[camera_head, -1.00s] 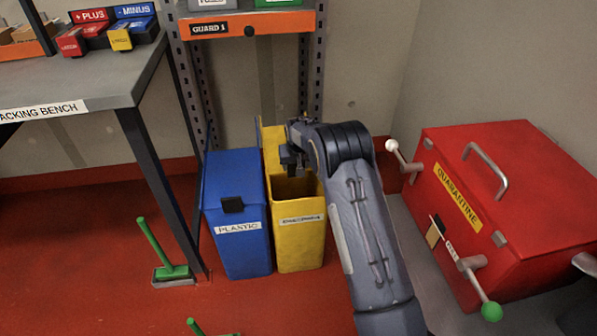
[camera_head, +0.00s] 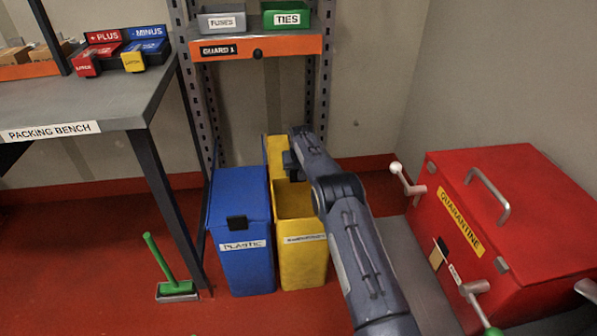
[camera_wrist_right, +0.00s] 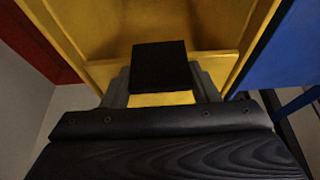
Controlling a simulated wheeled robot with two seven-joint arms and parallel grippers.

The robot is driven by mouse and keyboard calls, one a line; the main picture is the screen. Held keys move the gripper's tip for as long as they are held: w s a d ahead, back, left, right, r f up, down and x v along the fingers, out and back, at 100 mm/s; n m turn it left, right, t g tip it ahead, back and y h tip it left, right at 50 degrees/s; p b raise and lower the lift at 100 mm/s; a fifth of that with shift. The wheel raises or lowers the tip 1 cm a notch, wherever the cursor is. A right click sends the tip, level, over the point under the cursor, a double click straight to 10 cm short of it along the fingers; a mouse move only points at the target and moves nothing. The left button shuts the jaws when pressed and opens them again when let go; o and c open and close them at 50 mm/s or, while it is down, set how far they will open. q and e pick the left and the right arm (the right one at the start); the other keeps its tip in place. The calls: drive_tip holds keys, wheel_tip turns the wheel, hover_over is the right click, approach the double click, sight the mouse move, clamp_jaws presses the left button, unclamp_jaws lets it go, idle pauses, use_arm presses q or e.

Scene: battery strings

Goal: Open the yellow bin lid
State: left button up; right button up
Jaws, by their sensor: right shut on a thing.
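The yellow bin (camera_head: 303,262) stands on the floor with its mouth open and dark inside. Its yellow lid (camera_head: 276,151) is raised, standing up behind the mouth, partly hidden by my right arm. My right gripper (camera_head: 291,161) is at the lid. In the right wrist view the gripper's fingers (camera_wrist_right: 161,88) are on either side of the lid's black tab (camera_wrist_right: 159,64), shut on it, with the yellow lid surface (camera_wrist_right: 105,30) beyond. My left gripper is not in view.
A closed blue bin (camera_head: 246,268) stands close on the left. A red quarantine box (camera_head: 530,225) with handles is at the right. The packing bench (camera_head: 105,108) is left, a shelf rack (camera_head: 285,46) behind, and a green-handled brush (camera_head: 178,288) on the floor.

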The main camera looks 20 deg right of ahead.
drive_tip(key=o, duration=1.4)
drive_tip(key=p+v, duration=0.2)
drive_tip(key=v, duration=0.5)
drive_tip(key=shift+s+r, duration=0.15)
drive_tip(key=shift+r, duration=0.2)
drive_tip(key=shift+r, duration=0.1)
